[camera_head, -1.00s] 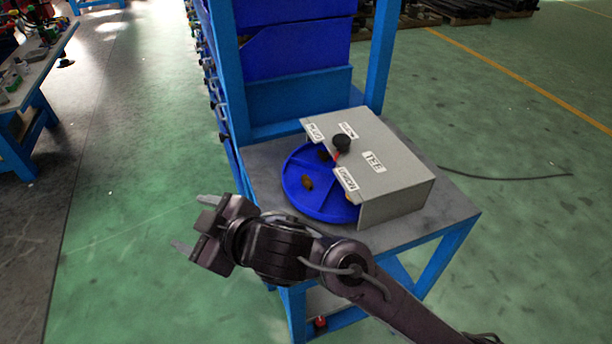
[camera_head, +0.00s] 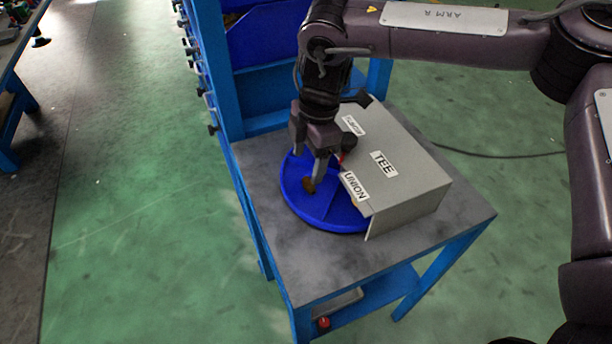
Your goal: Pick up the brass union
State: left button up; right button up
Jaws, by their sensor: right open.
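A small brown-brass fitting (camera_head: 309,186) lies in a compartment of the round blue tray (camera_head: 296,205) on the grey table. It is too small to tell for certain that it is the brass union. My right gripper (camera_head: 307,168) points down over the tray, open, with its fingertips close above or beside the fitting. I cannot tell whether they touch it. A yellowish bit (camera_head: 355,203) shows at the edge of the grey cover, under the label UNION. My left gripper is not in view.
A grey box-like cover (camera_head: 408,190) labelled TEE and UNION hides the tray's right part. The grey table top (camera_head: 300,258) is bare in front. A blue rack (camera_head: 212,70) stands behind the table. A dark cable (camera_head: 490,154) lies on the floor at right.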

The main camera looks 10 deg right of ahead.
aim_at(309, 182)
jog(key=shift+w+d+r+m, duration=0.2)
jog(key=shift+d+r+m, duration=0.15)
jog(key=shift+d, duration=0.3)
jog(key=f, duration=0.2)
jog(key=f+p, duration=0.1)
jog(key=f, duration=0.1)
jog(key=f+p, duration=0.1)
jog(key=f, duration=0.1)
jog(key=shift+s+a+f, duration=0.2)
jog(key=shift+a+f, duration=0.1)
jog(key=shift+a, duration=0.1)
jog(key=shift+f, duration=0.35)
jog(key=c, duration=1.1)
